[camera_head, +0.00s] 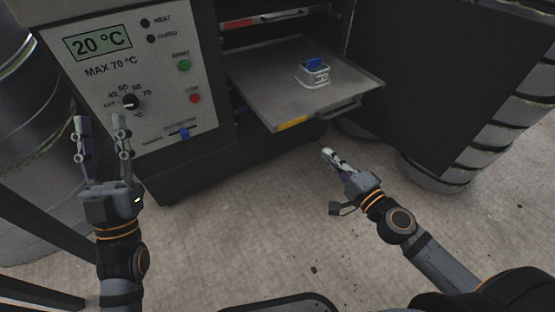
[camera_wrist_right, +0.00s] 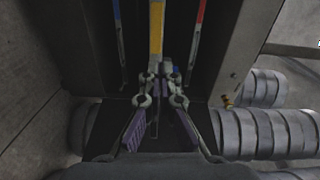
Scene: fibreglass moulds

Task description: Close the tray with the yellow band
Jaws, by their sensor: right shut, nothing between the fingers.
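The tray with the yellow band (camera_head: 260,88) is pulled out of the oven in the head view. Its yellow band (camera_head: 292,123) is on the front edge, left of the tray's handle (camera_head: 334,112). A small white mould (camera_head: 313,77) with a blue piece in it stands on the tray. My right gripper (camera_head: 328,154) is shut and empty, below and in front of the tray, apart from it. The yellow band (camera_wrist_right: 156,28) also shows in the right wrist view, beyond the gripper (camera_wrist_right: 158,68). My left gripper (camera_head: 100,122) is open and empty in front of the control panel.
The oven's control panel (camera_head: 120,75) reads 20 °C. A tray with a red band (camera_head: 238,22) sits above, inside the oven. The dark oven door (camera_head: 450,70) stands open at right. Ribbed drums stand at far left and right. The floor in front is clear.

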